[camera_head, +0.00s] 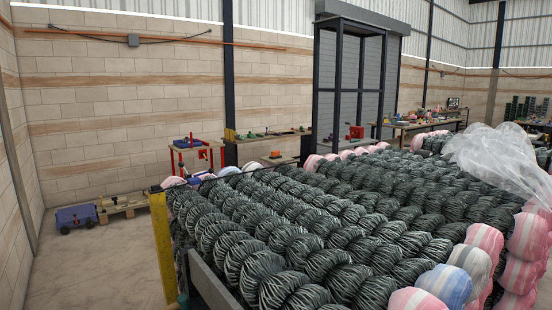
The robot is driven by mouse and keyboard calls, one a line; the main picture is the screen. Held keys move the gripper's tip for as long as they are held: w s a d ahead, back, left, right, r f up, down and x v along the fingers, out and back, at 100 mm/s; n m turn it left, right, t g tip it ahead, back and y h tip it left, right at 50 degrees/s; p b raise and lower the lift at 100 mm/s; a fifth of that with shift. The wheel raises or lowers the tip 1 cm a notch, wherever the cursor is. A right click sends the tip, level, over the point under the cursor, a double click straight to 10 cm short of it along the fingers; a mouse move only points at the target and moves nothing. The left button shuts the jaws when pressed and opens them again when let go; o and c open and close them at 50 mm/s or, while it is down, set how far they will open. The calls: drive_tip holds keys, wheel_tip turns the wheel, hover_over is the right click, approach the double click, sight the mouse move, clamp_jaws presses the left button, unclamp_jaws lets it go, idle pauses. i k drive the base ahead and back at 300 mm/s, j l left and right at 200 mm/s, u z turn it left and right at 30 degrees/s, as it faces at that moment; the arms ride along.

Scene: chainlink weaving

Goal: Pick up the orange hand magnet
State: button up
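My gripper is not in view. I cannot make out the orange hand magnet for certain. A small orange item (276,154) lies on the low shelf under the wall bench (255,138), too small and far to tell what it is.
Stacked dark wire rolls (300,230) with pink, white and blue ends fill the right and centre. A yellow post (162,240) stands at their near left corner. A red-framed table (190,158), a blue wheeled box (75,217) and a pallet (121,207) lie beyond. Floor at left (90,270) is clear.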

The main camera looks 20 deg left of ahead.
sight(275, 154)
drive_tip(key=u, duration=1.2)
drive_tip(key=i+j+u, duration=0.2)
drive_tip(key=j, duration=0.2)
drive_tip(key=i+j+u, duration=0.2)
drive_tip(key=j, duration=0.15)
drive_tip(key=i+j+u, duration=0.15)
drive_tip(key=i+j, duration=0.15)
drive_tip(key=i, duration=0.15)
drive_tip(key=i+j+u, duration=0.15)
drive_tip(key=i, duration=0.3)
drive_tip(key=i+j+u, duration=0.2)
drive_tip(key=i, duration=0.3)
drive_tip(key=i+z, duration=0.1)
drive_tip(key=i, duration=2.7)
drive_tip(key=i+z, duration=0.15)
drive_tip(key=i, duration=0.55)
drive_tip(key=i+j+z, duration=0.15)
drive_tip(key=i, duration=0.55)
